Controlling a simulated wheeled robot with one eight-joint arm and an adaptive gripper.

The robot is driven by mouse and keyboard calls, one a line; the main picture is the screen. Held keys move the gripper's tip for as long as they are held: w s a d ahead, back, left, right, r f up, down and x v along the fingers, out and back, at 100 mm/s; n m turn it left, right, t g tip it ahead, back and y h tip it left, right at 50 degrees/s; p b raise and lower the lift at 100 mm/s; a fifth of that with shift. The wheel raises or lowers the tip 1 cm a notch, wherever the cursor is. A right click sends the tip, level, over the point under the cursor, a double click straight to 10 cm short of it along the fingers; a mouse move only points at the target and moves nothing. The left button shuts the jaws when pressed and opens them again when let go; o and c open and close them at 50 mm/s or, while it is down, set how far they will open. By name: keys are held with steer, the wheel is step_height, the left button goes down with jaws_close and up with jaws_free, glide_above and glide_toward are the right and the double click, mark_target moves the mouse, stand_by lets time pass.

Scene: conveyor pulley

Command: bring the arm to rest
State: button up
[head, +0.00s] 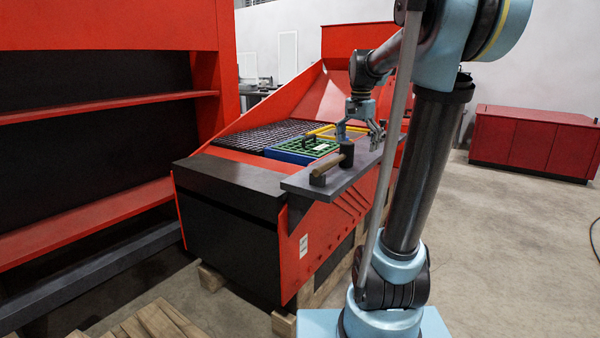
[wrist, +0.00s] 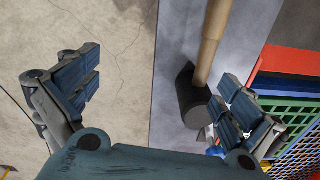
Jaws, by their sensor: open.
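My gripper (head: 361,135) is open and empty, above the grey shelf (head: 352,176) on the side of the red machine. In the wrist view its two fingers (wrist: 152,98) stand wide apart, over the shelf's edge. A mallet with a black head (wrist: 192,98) and a wooden handle (wrist: 214,38) lies on the shelf below, nearer the right finger. In the head view the mallet's handle (head: 328,165) shows near the shelf's front end. I cannot tell the exact height of the gripper above the mallet.
A red cabinet (head: 535,142) stands at the back right.

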steer(key=s+f+n+t, duration=0.1)
steer(key=s+f+n, duration=0.7)
steer(key=s+f, duration=1.4)
steer(key=s, duration=0.4)
steer(key=shift+s+f+n+t, duration=0.15)
steer(key=shift+f+n+t, duration=0.1)
steer(key=shift+n+t, duration=0.05)
